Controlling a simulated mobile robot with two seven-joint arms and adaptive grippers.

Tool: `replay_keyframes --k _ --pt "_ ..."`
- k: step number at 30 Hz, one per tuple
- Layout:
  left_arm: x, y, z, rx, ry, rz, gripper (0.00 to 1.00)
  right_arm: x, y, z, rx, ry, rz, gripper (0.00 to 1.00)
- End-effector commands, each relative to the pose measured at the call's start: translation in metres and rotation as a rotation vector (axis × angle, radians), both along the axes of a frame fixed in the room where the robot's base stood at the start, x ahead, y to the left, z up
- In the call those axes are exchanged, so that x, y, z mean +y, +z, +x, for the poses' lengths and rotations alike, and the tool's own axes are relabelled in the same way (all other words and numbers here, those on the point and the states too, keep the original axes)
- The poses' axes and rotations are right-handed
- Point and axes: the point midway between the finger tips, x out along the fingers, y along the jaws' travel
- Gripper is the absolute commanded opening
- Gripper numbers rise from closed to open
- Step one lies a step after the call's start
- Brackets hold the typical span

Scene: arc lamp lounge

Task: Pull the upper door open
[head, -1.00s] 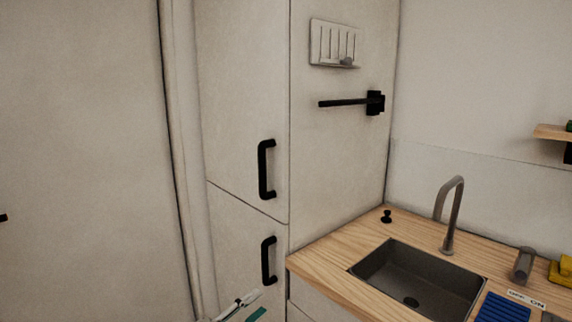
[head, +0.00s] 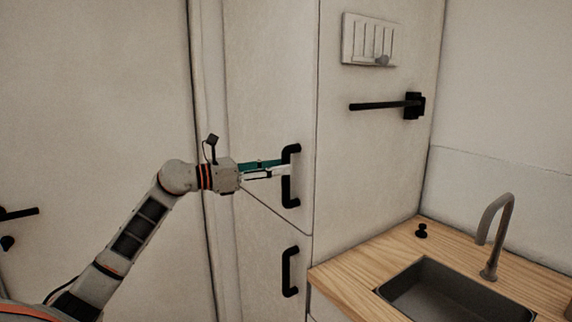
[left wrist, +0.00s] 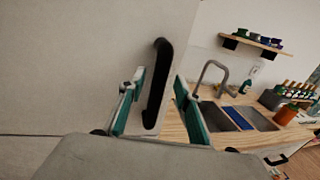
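The upper door (head: 265,75) is a pale tall cabinet panel and looks shut, flush with its frame. Its black upright handle (head: 291,194) is near the door's right edge. My left gripper (head: 281,168) reaches it from the left, at the handle's upper half. In the left wrist view the handle (left wrist: 156,90) stands between the two green-padded fingers of my left gripper (left wrist: 160,83). The fingers are spread, with gaps seen on both sides of the handle. My right gripper is in neither view.
A lower door with its own black handle (head: 289,272) is just below. To the right are a wooden counter (head: 345,272), a dark sink (head: 450,298) and a tap (head: 490,235). A black bar (head: 380,105) and a rack (head: 367,38) are on the side panel.

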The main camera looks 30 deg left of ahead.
Motion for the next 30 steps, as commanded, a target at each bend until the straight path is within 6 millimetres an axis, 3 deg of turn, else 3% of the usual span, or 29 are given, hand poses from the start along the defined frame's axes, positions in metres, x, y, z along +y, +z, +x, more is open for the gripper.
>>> replay_keyframes --k 6,17,21,30 --pt "-0.014 0.002 0.020 -0.001 0.000 -0.002 0.33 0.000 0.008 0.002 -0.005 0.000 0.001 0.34" --pt "-0.017 -0.001 0.024 0.001 0.000 -0.001 0.33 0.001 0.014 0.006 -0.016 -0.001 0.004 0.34" --pt "-0.017 -0.001 0.024 0.001 0.000 -0.001 0.00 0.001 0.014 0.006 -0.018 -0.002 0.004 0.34" --pt "-0.016 -0.001 0.024 0.001 -0.006 -0.001 0.00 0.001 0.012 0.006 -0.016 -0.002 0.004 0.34"
